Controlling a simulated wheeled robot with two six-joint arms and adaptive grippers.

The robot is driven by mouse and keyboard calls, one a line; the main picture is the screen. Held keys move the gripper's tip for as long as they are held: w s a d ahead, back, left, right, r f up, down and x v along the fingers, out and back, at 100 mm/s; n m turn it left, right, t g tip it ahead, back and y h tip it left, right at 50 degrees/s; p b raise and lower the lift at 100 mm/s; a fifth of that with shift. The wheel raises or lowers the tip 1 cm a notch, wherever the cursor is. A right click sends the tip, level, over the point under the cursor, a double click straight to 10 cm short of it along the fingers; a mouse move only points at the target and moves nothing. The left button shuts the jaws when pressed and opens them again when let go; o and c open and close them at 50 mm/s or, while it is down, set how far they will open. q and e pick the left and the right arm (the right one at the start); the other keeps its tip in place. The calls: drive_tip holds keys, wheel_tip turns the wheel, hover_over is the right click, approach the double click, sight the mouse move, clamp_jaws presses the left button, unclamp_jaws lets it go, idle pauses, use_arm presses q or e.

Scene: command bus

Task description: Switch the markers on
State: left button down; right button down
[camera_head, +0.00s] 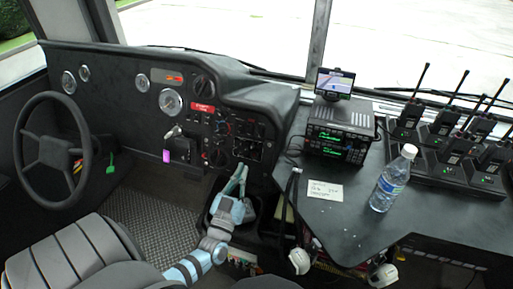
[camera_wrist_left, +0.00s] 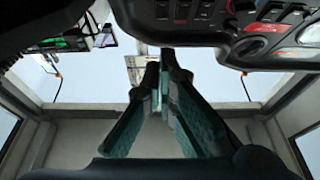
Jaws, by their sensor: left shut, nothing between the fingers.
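The dashboard's switch panel (camera_head: 236,135) lies right of the steering wheel and carries several small switches and knobs. The labels are too small to read, so I cannot tell which switch is for the markers or how it is set. My left gripper (camera_head: 241,170) is just below the panel's lower right part in the head view, fingers pointing up, shut and empty. In the left wrist view its teal fingers (camera_wrist_left: 167,62) meet at the tips, and the panel's switches (camera_wrist_left: 180,12) show above them, apart from the tips. My right gripper is not in view.
A steering wheel (camera_head: 52,150) and a grey seat (camera_head: 70,255) are at left. An ignition key with a purple tag (camera_head: 166,155) hangs from the dash. Right, a counter holds a radio (camera_head: 338,130), a water bottle (camera_head: 392,180) and several handheld radios (camera_head: 460,145).

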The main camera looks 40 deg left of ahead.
use_arm(q)
drive_tip(key=shift+w, duration=0.1)
drive_tip(key=b, duration=0.1)
approach(262, 129)
wheel_tip(262, 129, up, 3)
drive_tip(key=w+b, duration=0.1)
drive_tip(key=w+a+f+b, duration=0.1)
drive_tip(key=w+b, duration=0.1)
drive_tip(key=w, duration=0.1)
drive_tip(key=shift+a+f, duration=0.25)
drive_tip(key=shift+f, duration=0.1)
drive_tip(key=shift+w, duration=0.1)
drive_tip(key=shift+r, duration=0.1)
